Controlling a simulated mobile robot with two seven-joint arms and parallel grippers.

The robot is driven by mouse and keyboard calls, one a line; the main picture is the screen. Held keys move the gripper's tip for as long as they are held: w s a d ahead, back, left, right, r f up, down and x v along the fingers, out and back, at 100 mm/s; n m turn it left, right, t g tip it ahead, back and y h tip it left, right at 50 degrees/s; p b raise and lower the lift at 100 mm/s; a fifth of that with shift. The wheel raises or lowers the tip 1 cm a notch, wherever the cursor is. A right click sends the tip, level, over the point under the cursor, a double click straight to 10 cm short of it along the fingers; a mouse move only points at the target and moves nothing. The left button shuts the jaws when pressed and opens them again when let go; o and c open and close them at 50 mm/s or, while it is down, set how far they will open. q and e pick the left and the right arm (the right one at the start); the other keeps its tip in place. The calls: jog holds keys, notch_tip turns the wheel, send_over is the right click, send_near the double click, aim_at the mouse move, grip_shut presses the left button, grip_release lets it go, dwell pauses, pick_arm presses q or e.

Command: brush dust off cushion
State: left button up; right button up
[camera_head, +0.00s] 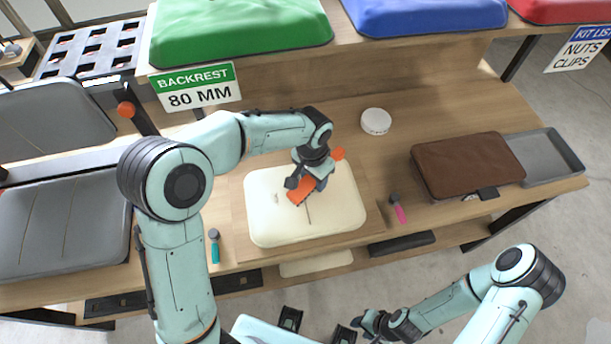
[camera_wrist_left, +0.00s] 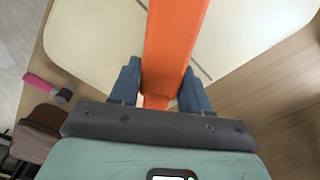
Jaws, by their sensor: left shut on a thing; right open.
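The cream cushion (camera_head: 270,222) lies flat on a board on the wooden bench and shows a thin dark line and a small mark on its top. My left gripper (camera_head: 302,186) is over its upper right part, shut on an orange tool (camera_head: 303,191), probably a brush. The tool's orange body also shows between the fingers in the left wrist view (camera_wrist_left: 174,45), above the cushion (camera_wrist_left: 105,35). The tool's working end is hidden, so I cannot tell whether it touches the cushion. My right gripper (camera_head: 361,323) is open and empty, low in front of the bench.
A brown pad (camera_head: 465,165) and a grey tray (camera_head: 545,157) are at right. A white round tub (camera_head: 376,121) stands behind the cushion. A pink-handled tool (camera_head: 398,208) and a teal-handled tool (camera_head: 214,245) lie beside it. A shelf with coloured cushions (camera_head: 240,25) overhangs the back.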

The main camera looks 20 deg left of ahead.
pick_arm(q)
jog(key=shift+w+d+p, duration=0.25)
jog(key=shift+w+d, duration=0.2)
jog(key=shift+d, duration=0.3)
jog(key=shift+w+d+p, duration=0.25)
jog(key=shift+w+d, duration=0.2)
jog(key=shift+d, duration=0.25)
pick_arm(e)
jog(key=shift+w+r, duration=0.45)
jog(key=shift+r, duration=0.2)
pick_arm(q)
jog(key=shift+r, duration=0.1)
jog(key=shift+r+p, duration=0.8)
jog(key=shift+r, duration=0.8)
notch_tip(320, 180, up, 6)
jog(key=shift+f+p, duration=0.15)
jog(key=shift+p, duration=1.1)
pick_arm(e)
jog(key=w+r, duration=0.5)
jog(key=shift+r+t, duration=0.25)
jog(key=shift+t, duration=0.15)
pick_arm(q)
jog(key=shift+s, duration=0.1)
pick_arm(e)
jog(key=shift+s, duration=0.2)
